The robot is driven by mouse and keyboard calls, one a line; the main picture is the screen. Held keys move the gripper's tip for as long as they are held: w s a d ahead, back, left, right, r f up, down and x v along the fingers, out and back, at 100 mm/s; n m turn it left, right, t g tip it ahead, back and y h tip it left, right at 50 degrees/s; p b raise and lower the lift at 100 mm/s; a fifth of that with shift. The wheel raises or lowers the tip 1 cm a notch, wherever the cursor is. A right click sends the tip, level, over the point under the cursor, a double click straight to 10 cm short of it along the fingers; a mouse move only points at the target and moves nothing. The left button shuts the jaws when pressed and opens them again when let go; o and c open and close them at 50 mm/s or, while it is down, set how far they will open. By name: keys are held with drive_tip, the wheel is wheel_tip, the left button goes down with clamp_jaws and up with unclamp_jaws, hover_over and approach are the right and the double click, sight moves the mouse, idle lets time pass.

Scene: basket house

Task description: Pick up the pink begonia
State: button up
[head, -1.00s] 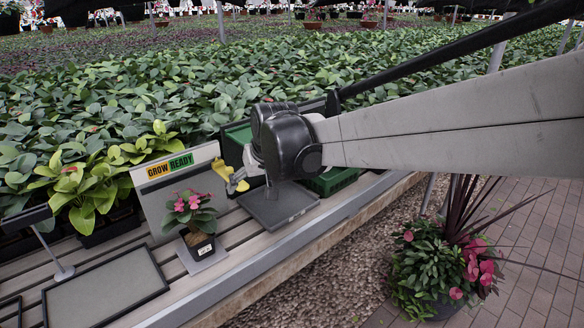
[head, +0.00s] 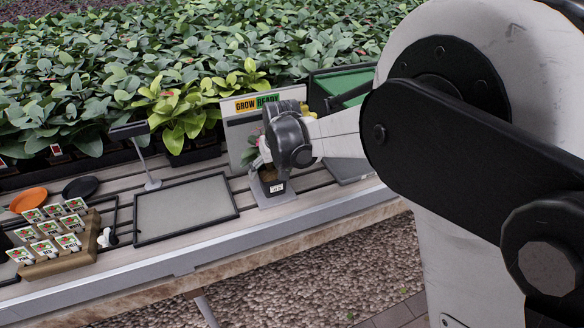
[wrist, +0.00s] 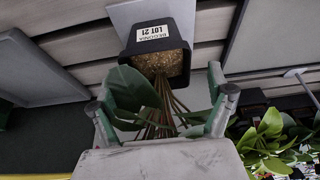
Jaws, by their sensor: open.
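The begonia stands upright in a dark square pot (head: 273,183) on a small grey plate below the GROW READY sign. My black wrist hides most of its leaves and flowers in the head view; a little foliage (head: 250,152) shows at the left. In the wrist view, where things appear inverted, the pot (wrist: 172,40) has a label reading BEGONIA LOT 21, with soil and brown stems (wrist: 160,100) below. My gripper (wrist: 160,108) is open, its fingers on either side of the stems and green leaves. I cannot tell whether the fingers touch them. No pink flowers show there.
The GROW READY sign panel (head: 238,130) stands close behind the plant. An empty grey tray (head: 185,207) lies to its left, then a seed-packet stand (head: 50,249). A thin post with a flat head (head: 148,160) rises behind the tray. Dense leafy plants fill the background.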

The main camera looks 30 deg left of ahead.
sight(271, 174)
drive_tip(key=shift+b+x, duration=0.45)
drive_tip(key=shift+x, duration=2.8)
drive_tip(key=shift+w+r, duration=0.15)
drive_tip(key=c, duration=1.6)
